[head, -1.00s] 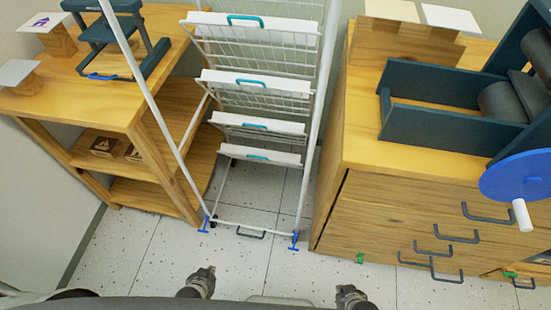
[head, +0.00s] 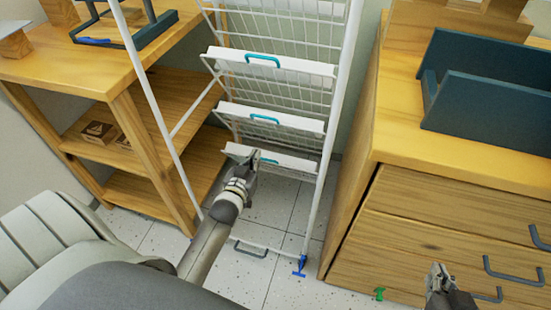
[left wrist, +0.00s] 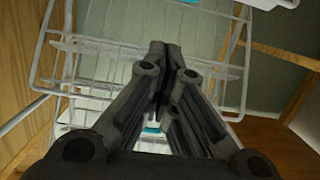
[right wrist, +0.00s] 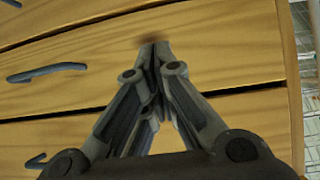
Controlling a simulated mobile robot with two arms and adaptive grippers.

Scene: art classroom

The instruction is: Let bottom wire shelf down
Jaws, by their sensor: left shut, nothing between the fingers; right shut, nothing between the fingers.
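The white wire rack (head: 344,110) stands ahead, with several wire shelves one above another, each with a white front edge and a teal handle. The bottom wire shelf (head: 294,162) sits tilted up like those above it; its teal handle (head: 269,161) shows just right of my left gripper (head: 255,153). That gripper is shut and empty, in front of the bottom shelf's left part and covering some of it; I cannot tell if it touches. In the left wrist view, wires and part of a teal handle (left wrist: 152,130) show behind the fingers. My right gripper (head: 438,266) is shut and empty before the drawers.
A wooden shelf unit (head: 125,110) stands close on the rack's left. A wooden drawer cabinet (head: 450,200) with dark handles stands on its right. A grey handle (head: 250,248) and a blue foot (head: 300,265) are at the rack's base.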

